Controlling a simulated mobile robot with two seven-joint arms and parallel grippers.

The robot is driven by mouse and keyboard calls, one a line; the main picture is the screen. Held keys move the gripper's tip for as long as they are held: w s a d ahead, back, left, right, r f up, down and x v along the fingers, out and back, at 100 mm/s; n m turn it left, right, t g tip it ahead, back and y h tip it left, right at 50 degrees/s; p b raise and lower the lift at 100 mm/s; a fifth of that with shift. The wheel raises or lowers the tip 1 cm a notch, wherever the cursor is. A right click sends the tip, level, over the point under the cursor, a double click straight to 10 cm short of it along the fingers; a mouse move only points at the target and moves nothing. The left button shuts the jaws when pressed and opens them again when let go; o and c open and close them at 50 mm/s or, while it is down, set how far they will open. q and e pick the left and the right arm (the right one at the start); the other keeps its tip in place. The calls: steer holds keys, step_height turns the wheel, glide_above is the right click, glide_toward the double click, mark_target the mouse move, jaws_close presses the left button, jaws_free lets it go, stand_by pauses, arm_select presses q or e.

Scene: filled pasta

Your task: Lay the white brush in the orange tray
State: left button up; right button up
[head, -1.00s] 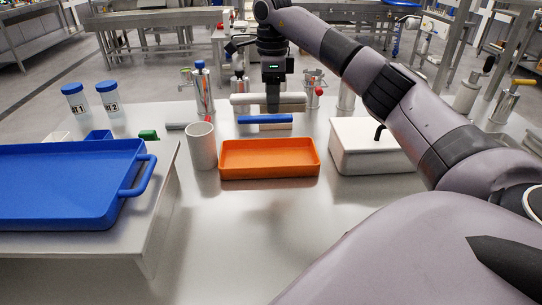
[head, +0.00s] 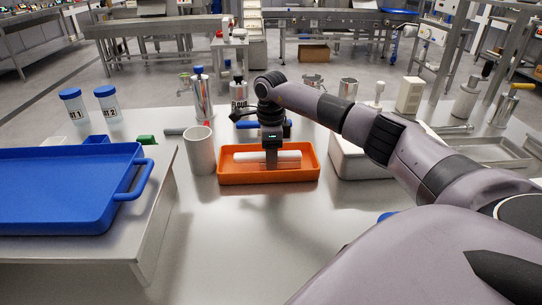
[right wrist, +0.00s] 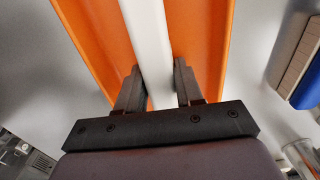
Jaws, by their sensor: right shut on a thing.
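The white brush (head: 252,157) lies lengthwise across the inside of the orange tray (head: 240,178), within or just above its walls. My right gripper (head: 271,163) points down into the tray and is shut on the brush near its middle. In the right wrist view the brush (right wrist: 148,40) passes between my two fingers (right wrist: 155,85), with the orange tray (right wrist: 88,40) on both sides. I cannot tell whether the brush touches the tray floor. My left gripper is not in view.
A beige cup (head: 200,150) stands just left of the tray, and a white box (head: 350,160) just right. A blue tray (head: 70,185) fills the left side. Bottles and shakers stand behind. A blue brush (right wrist: 307,88) shows in the right wrist view. The table in front is clear.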

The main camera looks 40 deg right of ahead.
steer(key=shift+f, duration=0.1)
steer(key=o, duration=0.9)
steer(key=shift+o, duration=0.2)
step_height(320, 180, up, 12)
steer(key=shift+r+p, duration=0.2)
steer(key=shift+p, duration=0.2)
